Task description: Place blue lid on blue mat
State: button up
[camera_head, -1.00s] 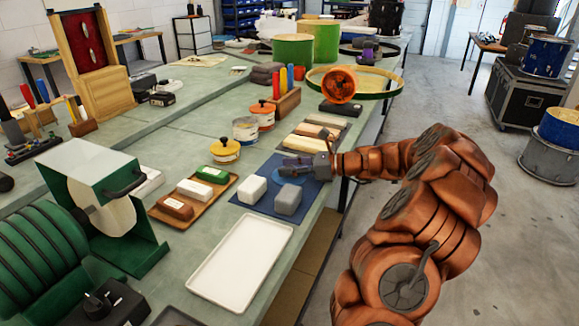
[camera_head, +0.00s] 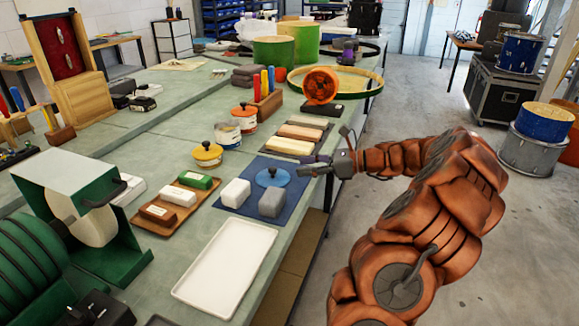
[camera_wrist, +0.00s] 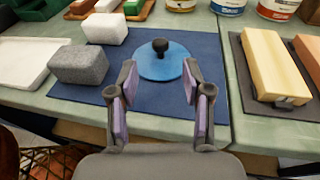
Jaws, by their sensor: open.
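The blue lid (camera_head: 273,178), a round disc with a dark knob, lies flat on the dark blue mat (camera_head: 237,208). In the wrist view the lid (camera_wrist: 178,64) sits just beyond my fingertips, apart from them, and the mat (camera_wrist: 150,118) spreads under the fingers. My gripper (camera_head: 306,168) is open and empty, to the right of the lid at the mat's right edge. It also shows in the wrist view (camera_wrist: 157,80), with a wide gap between its fingers. A white block (camera_head: 235,192) and a grey block (camera_head: 271,203) share the mat.
An empty white tray (camera_head: 228,268) lies in front of the mat. A wooden tray (camera_head: 163,226) with coloured blocks stands to its left. A dark mat with pale wooden blocks (camera_head: 290,146) lies behind. Cans with yellow (camera_head: 207,151) and orange (camera_head: 244,109) lids stand behind left.

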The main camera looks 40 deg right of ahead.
jog(key=shift+v, duration=1.15)
